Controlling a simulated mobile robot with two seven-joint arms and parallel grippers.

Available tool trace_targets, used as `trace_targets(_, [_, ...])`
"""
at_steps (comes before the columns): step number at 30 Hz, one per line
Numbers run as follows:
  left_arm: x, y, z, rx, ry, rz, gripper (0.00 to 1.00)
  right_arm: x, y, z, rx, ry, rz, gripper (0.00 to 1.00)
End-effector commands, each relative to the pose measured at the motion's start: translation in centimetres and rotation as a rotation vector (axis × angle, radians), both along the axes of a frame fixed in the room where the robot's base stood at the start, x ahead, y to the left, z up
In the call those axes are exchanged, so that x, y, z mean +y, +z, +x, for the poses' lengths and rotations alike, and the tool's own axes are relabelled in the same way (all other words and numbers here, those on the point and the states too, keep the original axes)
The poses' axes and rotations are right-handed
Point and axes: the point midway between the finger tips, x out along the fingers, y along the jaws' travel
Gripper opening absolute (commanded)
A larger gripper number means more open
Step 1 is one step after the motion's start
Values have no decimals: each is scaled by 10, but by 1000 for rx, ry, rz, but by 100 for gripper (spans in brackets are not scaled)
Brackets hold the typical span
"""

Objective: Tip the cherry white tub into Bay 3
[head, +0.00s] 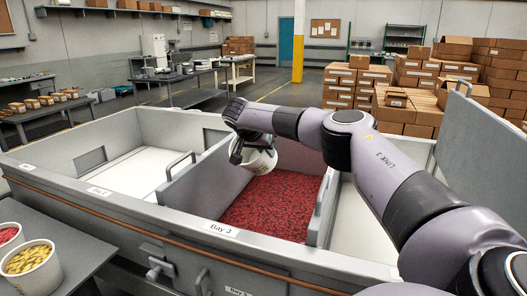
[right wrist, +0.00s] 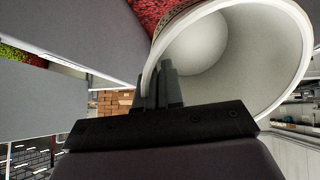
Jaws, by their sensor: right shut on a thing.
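My right gripper (head: 238,150) is over Bay 3, shut on the wall of a white tub (head: 264,160). The tub is tipped well over, its lower part hidden behind my arm and fingers. In the right wrist view the fingers (right wrist: 160,88) grip the rim of the tub (right wrist: 215,50), and its pale inside looks empty. Bay 3 (head: 240,236), with its label on the front wall, holds a layer of small red candy (head: 265,208) below the tub. My left gripper is out of view.
Grey dividers (head: 195,180) with handles stand on both sides of Bay 3. The bays to the left (head: 125,160) and right show bare white floors. A table at lower left holds a tub of yellow candy (head: 32,268) and a tub of red candy (head: 8,236).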

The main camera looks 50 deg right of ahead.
Motion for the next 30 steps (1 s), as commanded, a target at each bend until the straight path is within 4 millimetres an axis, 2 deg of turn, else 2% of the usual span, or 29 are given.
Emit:
trace_targets(4, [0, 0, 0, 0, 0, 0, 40, -2, -2, 1, 2, 2, 68, 0])
trace_targets(14, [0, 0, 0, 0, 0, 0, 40, -2, 0, 1, 2, 4, 74, 0])
trace_targets(23, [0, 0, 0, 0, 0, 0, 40, -2, 28, 1, 0, 3, 74, 0])
trace_targets(30, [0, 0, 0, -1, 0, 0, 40, -2, 29, 1, 3, 3, 73, 0])
